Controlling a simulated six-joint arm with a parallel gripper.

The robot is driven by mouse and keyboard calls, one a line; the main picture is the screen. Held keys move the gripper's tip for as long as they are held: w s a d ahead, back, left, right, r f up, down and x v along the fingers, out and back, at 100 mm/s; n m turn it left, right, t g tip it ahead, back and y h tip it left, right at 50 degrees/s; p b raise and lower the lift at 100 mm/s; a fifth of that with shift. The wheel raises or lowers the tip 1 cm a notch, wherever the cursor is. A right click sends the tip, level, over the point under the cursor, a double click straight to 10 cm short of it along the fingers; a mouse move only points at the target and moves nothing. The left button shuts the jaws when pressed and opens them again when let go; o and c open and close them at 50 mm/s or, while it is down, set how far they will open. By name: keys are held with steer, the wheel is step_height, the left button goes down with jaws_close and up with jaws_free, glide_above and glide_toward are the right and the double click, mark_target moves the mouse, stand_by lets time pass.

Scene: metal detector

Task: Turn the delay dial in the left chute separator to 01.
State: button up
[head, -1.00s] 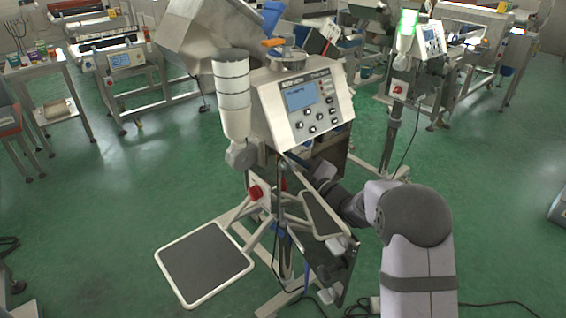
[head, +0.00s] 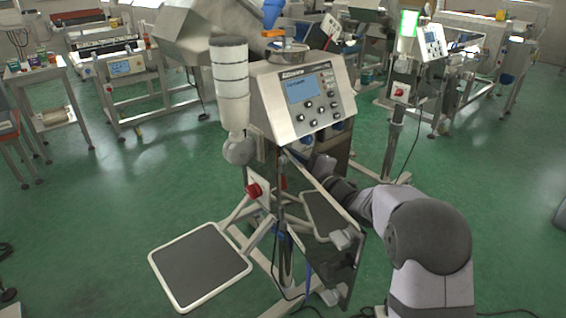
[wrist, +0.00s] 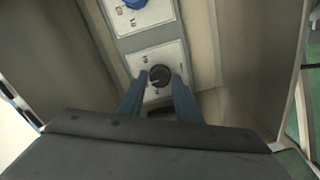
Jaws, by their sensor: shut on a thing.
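A black round dial (wrist: 159,75) sits on a light plate (wrist: 150,62) inside an open metal cabinet, in the wrist view. Small printed marks ring it, too small to read surely, and a light pointer line shows on its face. My gripper (wrist: 161,78) has its two blue fingers at the left and right sides of this dial, shut on it. In the head view my fingers and the dial are hidden behind the separator's open metal door (head: 335,262).
A second plate with a blue knob (wrist: 135,3) lies just above the dial. Cabinet walls stand close on both sides. In the head view the separator's control box (head: 302,98), a red button (head: 254,190) and a grey platform (head: 200,266) stand left of my arm.

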steer(key=o, duration=1.1)
steer(key=shift+v, duration=3.7)
